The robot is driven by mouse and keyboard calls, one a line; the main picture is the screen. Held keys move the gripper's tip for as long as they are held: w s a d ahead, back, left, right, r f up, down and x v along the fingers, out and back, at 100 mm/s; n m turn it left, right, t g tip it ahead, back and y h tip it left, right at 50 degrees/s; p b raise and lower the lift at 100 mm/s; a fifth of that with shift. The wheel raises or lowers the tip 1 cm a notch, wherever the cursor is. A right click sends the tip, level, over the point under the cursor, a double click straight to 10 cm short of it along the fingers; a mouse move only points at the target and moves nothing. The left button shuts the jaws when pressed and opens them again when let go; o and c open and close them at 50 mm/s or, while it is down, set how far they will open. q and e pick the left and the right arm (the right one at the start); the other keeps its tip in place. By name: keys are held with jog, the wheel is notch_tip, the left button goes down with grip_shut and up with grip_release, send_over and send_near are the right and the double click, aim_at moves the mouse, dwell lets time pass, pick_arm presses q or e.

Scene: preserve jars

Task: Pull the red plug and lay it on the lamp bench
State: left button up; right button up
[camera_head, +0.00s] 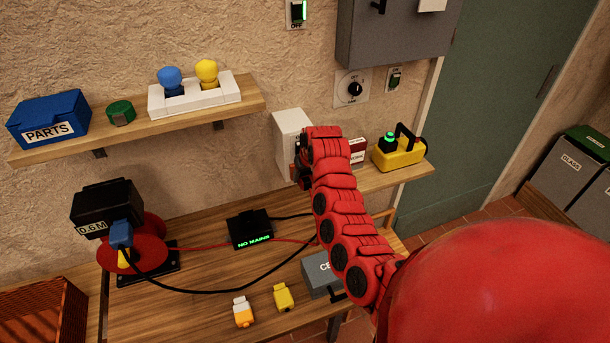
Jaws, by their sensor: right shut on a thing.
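My right arm reaches in from the lower right, and its red links cover much of the bench's right part. My right gripper (300,172) is at the front of a white box (290,130) by the wall. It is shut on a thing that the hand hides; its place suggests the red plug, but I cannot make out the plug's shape. A red cable (205,249) runs from a red reel (148,240) across the wooden bench (190,300) and passes behind my arm. I cannot tell whether the plug is seated. My left gripper is out of view.
A black "NO MAINS" unit (250,230), a white-orange plug (243,312), a yellow plug (284,297) and a grey box (318,273) are on the bench. A yellow device (398,154) stands on the right ledge. A shelf (190,122) hangs above. Bare wood shows at front left.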

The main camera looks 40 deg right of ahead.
aim_at(309, 182)
grip_shut()
jog(key=shift+s, duration=0.1)
jog(key=shift+s+a, duration=0.1)
jog(key=shift+s+a+r+p, duration=0.15)
jog(key=shift+s+p, duration=0.35)
jog(key=shift+s, duration=0.75)
jog(key=shift+s+a, duration=0.1)
